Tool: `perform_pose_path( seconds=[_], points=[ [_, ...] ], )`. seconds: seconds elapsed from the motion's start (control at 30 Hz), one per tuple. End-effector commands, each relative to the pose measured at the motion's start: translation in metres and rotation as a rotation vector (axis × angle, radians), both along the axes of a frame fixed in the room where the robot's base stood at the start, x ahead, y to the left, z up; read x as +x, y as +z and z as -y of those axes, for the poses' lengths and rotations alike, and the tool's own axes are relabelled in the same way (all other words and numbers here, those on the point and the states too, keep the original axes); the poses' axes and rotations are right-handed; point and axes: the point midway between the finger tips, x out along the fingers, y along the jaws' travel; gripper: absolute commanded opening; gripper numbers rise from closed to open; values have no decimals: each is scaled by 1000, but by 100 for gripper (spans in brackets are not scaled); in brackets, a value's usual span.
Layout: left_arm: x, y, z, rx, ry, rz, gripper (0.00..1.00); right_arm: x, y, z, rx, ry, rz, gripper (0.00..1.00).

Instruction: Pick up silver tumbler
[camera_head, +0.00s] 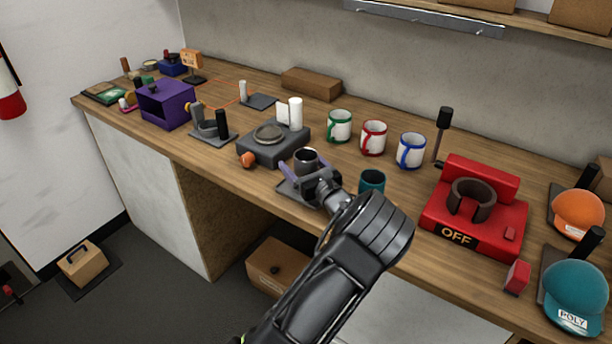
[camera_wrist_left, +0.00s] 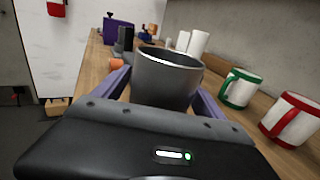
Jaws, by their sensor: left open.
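The silver tumbler (camera_head: 306,156) is a dark grey metallic cup standing upright near the front edge of the workbench, over a dark flat plate (camera_head: 287,190). My left gripper (camera_head: 308,173) is open at the tumbler, with its purple fingers on either side of it. In the left wrist view the tumbler (camera_wrist_left: 167,78) stands between the two fingers of the left gripper (camera_wrist_left: 160,98), its open rim facing up. Its base is hidden by the gripper body. I cannot tell whether a finger touches it. My right gripper is not in view.
A teal cup (camera_head: 372,182) stands close right of the gripper. Behind are white mugs with green (camera_head: 340,125), red (camera_head: 373,138) and blue (camera_head: 411,150) trim. A grey heater-like device (camera_head: 272,143) is at left, a red press (camera_head: 475,210) at right.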

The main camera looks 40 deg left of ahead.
Motion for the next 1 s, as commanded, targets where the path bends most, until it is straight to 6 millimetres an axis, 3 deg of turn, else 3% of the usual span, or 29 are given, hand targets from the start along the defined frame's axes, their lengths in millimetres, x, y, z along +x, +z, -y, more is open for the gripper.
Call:
perform_pose_path(
  seconds=[0.27, 1.0],
  points=[
    [0, 0, 0, 0, 0, 0, 80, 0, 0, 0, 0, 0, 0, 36],
    [0, 0, 0, 0, 0, 0, 20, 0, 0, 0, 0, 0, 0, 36]
  ],
)
